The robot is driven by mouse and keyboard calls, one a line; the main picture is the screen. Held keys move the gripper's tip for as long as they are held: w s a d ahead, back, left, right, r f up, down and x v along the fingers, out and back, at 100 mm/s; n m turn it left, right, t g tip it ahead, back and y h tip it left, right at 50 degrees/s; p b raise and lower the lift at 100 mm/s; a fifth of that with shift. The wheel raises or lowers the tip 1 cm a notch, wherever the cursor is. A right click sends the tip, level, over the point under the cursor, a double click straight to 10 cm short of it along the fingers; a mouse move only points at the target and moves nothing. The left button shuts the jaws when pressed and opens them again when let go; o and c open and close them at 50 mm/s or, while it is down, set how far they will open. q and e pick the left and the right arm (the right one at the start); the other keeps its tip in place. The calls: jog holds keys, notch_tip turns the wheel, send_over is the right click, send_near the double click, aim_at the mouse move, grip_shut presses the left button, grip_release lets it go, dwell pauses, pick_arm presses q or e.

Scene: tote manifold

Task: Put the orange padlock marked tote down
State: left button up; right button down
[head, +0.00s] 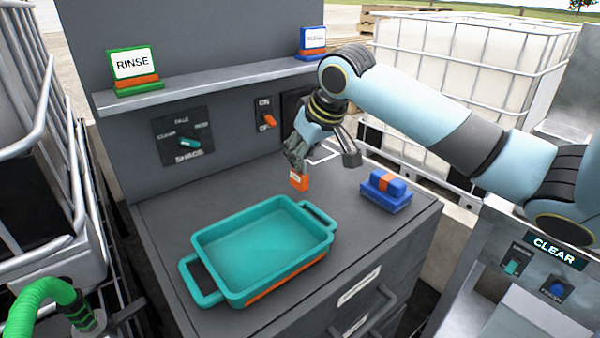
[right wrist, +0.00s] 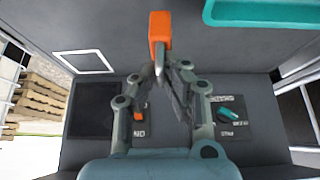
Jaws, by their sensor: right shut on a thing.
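The orange padlock (head: 299,181) hangs from my right gripper (head: 300,165) over the grey counter top, just behind the teal tray's far edge. A small pale label shows on its face. In the right wrist view the padlock (right wrist: 160,32) sits at the tips of my right gripper (right wrist: 161,66), which is shut on its upper part. I cannot tell if the padlock's bottom touches the counter. My left gripper is in neither view.
A teal tray (head: 198,296) with an orange stripe stands at the front of the counter (head: 160,225). A blue block with an orange band (head: 386,190) stands at right. Knobs are on the back panel (head: 222,165).

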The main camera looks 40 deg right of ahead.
aim_at(304, 165)
notch_tip(304, 165, down, 4)
jog(key=shift+r, duration=0.2)
jog(key=c, duration=1.4)
grip_release()
jog(key=shift+f, duration=0.1)
jog(key=shift+c, duration=0.2)
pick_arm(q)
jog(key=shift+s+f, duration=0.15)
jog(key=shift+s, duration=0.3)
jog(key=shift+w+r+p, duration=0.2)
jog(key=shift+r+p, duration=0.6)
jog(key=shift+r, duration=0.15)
pick_arm(e)
jog(key=v, duration=1.2)
